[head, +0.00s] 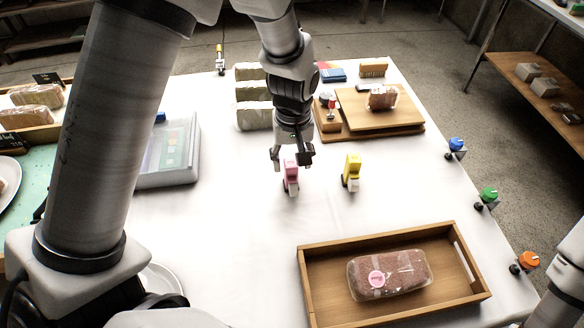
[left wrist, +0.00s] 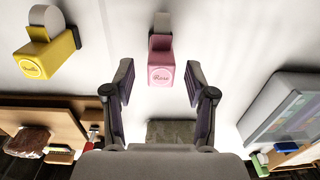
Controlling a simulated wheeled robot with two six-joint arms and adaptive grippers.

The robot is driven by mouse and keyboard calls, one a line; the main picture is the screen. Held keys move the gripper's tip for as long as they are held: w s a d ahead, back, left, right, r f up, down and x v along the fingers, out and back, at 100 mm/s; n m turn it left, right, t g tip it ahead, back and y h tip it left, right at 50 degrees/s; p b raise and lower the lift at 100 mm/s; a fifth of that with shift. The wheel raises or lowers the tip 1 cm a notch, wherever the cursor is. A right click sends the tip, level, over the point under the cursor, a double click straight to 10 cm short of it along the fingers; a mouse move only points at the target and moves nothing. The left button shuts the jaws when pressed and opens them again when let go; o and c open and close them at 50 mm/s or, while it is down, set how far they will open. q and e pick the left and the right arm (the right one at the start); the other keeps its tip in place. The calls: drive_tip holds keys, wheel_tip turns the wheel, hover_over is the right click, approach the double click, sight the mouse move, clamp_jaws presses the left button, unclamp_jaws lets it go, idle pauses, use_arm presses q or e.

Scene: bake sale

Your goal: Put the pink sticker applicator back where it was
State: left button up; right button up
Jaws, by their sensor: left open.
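The pink sticker applicator (head: 291,178) stands upright on the white table, just below my left gripper (head: 292,156). In the left wrist view the pink applicator (left wrist: 161,66) sits ahead of and between the two spread fingers of my left gripper (left wrist: 159,82), with bare cloth around it. My left gripper is open and no finger visibly grips the applicator. A yellow sticker applicator (head: 352,172) stands a short way to its right and also shows in the left wrist view (left wrist: 47,56). My right gripper is not in view.
A wooden tray (head: 309,283) with a packaged loaf (head: 389,275) bearing a pink round sticker is at the front right. A wooden board (head: 350,112) with a wrapped loaf stands at the back. A grey-framed display (head: 170,150) is on the left. Clamped knobs line the right edge.

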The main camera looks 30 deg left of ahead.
use_arm(q)
wheel_tip(320, 180, up, 8)
drive_tip(key=shift+f+p, duration=0.1)
drive_tip(key=shift+p, duration=0.25)
